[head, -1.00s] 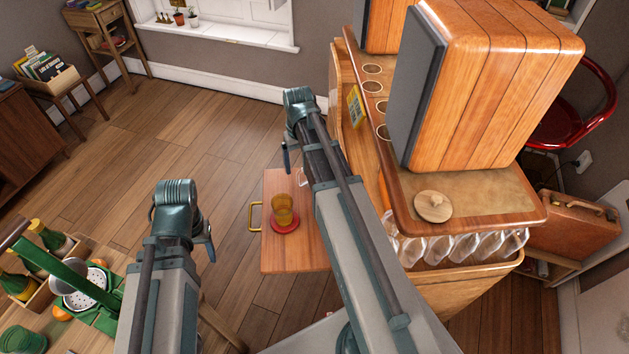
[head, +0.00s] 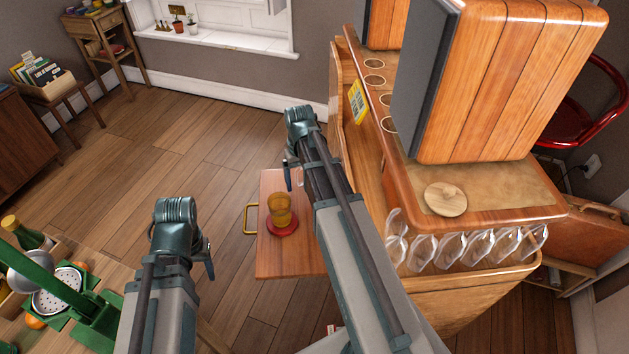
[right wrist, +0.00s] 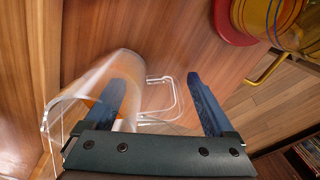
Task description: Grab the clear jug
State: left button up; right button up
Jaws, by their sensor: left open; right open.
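The clear jug (right wrist: 72,103) is at the left of the right wrist view, see-through, on a wooden surface. Its clear handle (right wrist: 176,100) shows between the two fingers of my right gripper (right wrist: 155,82), which is open. I cannot tell how deep the fingers sit around the handle. In the head view my right gripper (head: 288,175) is over the pulled-out wooden board (head: 270,262), and my arm hides most of the jug. My left gripper (head: 209,264) is open and empty, away from the board.
An amber glass (head: 280,209) stands on a red coaster (head: 283,228) close to the jug. A brass handle (head: 249,219) juts from the board's left edge. The wooden cabinet (head: 470,290) with hanging glasses (head: 423,250) and a large speaker (head: 510,80) rises at the right.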

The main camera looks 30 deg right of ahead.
jog(key=shift+f, duration=0.45)
jog(key=shift+r, duration=0.1)
jog(key=shift+c, duration=0.2)
grip_shut()
